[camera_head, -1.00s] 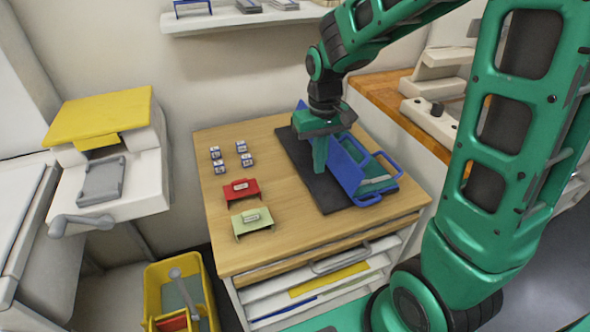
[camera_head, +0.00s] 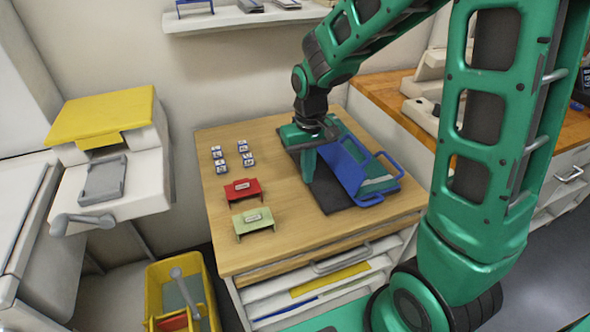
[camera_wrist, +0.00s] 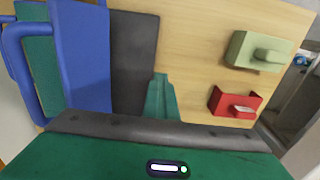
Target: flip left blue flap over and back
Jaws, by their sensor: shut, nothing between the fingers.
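A blue flap (camera_head: 346,168) is part of a blue and green piece on a black mat (camera_head: 332,193) on the wooden table. It leans over towards the green inner panel (camera_head: 378,184) at its right; its exact angle is hard to tell. Two blue handle loops (camera_head: 389,160) stick out at the right side. The flap also shows at the upper left of the wrist view (camera_wrist: 82,55). My gripper (camera_head: 309,178) points down to the left of the flap, near the mat's left edge. Its fingers (camera_wrist: 160,84) are shut and empty, apart from the flap.
A red holder (camera_head: 242,190) and a pale green holder (camera_head: 253,221) stand left of the mat. Several small blue-and-white blocks (camera_head: 248,160) sit behind them. Bare wood lies between these and the mat. A wall shelf (camera_head: 240,19) hangs above.

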